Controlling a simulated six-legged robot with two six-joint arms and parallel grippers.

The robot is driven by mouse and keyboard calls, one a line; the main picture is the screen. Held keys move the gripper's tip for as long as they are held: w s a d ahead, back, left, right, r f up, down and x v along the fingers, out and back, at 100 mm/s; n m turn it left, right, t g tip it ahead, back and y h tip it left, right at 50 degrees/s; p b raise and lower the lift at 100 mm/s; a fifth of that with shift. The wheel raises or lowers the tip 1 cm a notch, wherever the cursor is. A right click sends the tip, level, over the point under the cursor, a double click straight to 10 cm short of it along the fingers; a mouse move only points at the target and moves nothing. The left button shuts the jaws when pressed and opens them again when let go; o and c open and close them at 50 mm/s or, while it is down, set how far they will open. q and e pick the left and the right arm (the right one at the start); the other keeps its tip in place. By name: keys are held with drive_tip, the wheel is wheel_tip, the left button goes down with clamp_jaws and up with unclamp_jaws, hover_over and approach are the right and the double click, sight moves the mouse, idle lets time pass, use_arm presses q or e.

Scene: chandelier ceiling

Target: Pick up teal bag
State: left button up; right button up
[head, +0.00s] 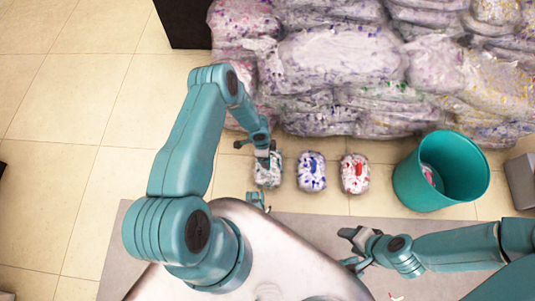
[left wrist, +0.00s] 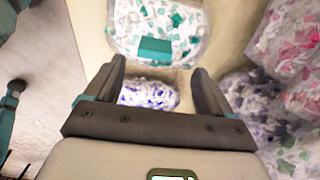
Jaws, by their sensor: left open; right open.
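The teal bag (head: 268,172), a clear bag with teal and white bits, lies on the tiled floor at the left end of a row of three small bags. In the left wrist view the teal bag (left wrist: 158,20) with its teal label is at the top, beyond my fingertips. My left gripper (head: 257,149) is open just at the teal bag's far edge and partly covers it in the head view; I cannot tell if it touches. The left gripper (left wrist: 158,70) holds nothing in the wrist view. My right gripper (head: 350,248) is open and empty over the grey mat.
A blue bag (head: 312,172) and a red bag (head: 355,173) lie to the right of the teal bag. A teal bin (head: 425,188) with something inside stands further right. Large stuffed clear bags (head: 335,65) are piled behind. The tiled floor (head: 75,130) at left is clear.

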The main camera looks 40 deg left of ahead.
use_arm(q)
drive_tip(key=shift+d+f+b, duration=0.2)
drive_tip(key=shift+f+b, duration=0.05)
drive_tip(key=shift+f, duration=0.5)
drive_tip(key=shift+d+f+b, duration=0.2)
drive_tip(key=shift+f+b, duration=0.05)
drive_tip(key=shift+f, duration=0.5)
drive_tip(key=f, duration=0.1)
drive_tip(key=f+b, duration=0.2)
drive_tip(key=f, duration=0.1)
drive_tip(key=shift+d+f, duration=0.1)
drive_tip(key=shift+d, duration=0.2)
use_arm(e)
drive_tip(key=f, duration=0.1)
drive_tip(key=d+f, duration=0.1)
drive_tip(key=f, duration=0.1)
drive_tip(key=shift+w+d+f, duration=0.2)
drive_tip(key=shift+w+f, duration=0.05)
drive_tip(key=shift+w, duration=0.1)
use_arm(q)
drive_tip(key=shift+c, duration=0.3)
clamp_jaws()
